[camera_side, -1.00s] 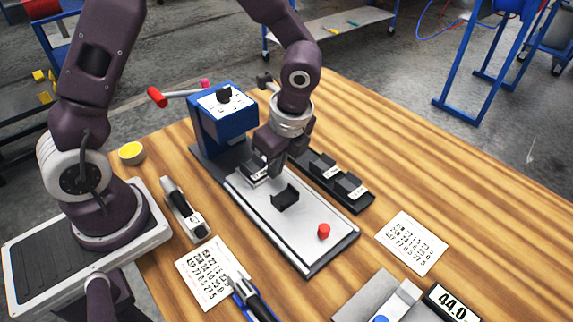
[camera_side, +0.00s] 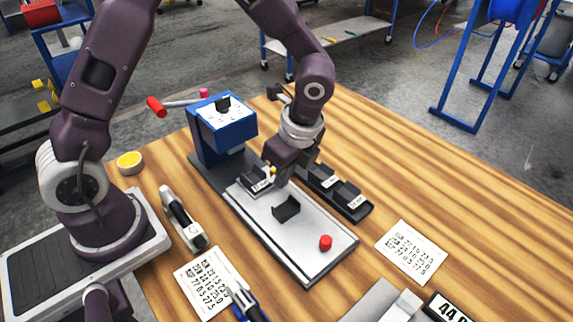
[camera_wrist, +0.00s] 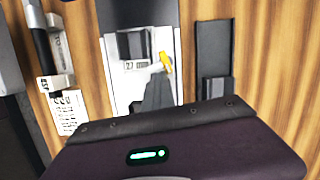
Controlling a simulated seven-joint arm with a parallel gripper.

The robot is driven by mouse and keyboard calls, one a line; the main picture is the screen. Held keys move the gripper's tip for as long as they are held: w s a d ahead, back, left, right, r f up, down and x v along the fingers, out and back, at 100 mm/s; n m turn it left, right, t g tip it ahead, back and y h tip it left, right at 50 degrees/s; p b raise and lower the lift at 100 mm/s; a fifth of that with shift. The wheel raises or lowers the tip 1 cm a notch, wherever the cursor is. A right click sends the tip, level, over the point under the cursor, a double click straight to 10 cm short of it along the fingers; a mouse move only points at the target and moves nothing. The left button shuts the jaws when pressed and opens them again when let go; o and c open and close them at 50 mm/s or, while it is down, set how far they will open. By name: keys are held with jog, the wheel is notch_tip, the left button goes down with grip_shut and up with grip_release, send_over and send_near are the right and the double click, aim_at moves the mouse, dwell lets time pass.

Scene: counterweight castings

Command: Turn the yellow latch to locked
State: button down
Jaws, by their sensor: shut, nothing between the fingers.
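The yellow latch (camera_side: 272,170) shows as a small yellow tip beside a dark casting (camera_side: 257,182) at the far end of the silver plate (camera_side: 296,238). In the wrist view the yellow latch (camera_wrist: 166,62) is just right of the labelled casting (camera_wrist: 132,45). My gripper (camera_side: 276,182) is shut and empty, low over the plate close to the latch. In the wrist view its dark fingers (camera_wrist: 156,80) reach up to just below the latch. I cannot tell whether they touch it.
A blue press-like stand (camera_side: 222,125) with a red-tipped lever is behind the plate. A dark tray (camera_side: 352,207) of labelled castings lies right of it. A black bracket (camera_side: 286,207) and red knob (camera_side: 325,242) are on the plate.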

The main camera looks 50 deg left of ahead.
jog(key=d, duration=0.3)
jog(key=shift+w, duration=0.4)
jog(key=c, duration=2.2)
grip_release()
jog(key=v, duration=0.9)
jog(key=shift+s+r, duration=0.15)
jog(key=shift+r, duration=0.15)
jog(key=c, duration=1.8)
grip_release()
jog(key=shift+a+n, duration=0.3)
jog(key=shift+n, duration=0.2)
jog(key=o, duration=0.8)
jog(key=a+f+n+g, duration=0.1)
jog(key=n, duration=0.1)
jog(key=w+a+f+n, duration=0.1)
jog(key=a+n, duration=0.1)
jog(key=a+f+n+g, duration=0.1)
jog(key=n, duration=0.1)
jog(key=shift+w+a+f+g, duration=0.2)
jog(key=shift+w+f+g, duration=0.05)
jog(key=shift+w+g, duration=0.05)
jog(key=x, duration=0.5)
jog(key=shift+s+a+f, duration=0.1)
jog(key=shift+a+f, duration=0.05)
jog(key=shift+f, duration=0.15)
jog(key=shift+a+f, duration=0.1)
jog(key=shift+f, duration=0.2)
jog(key=shift+c, duration=0.5)
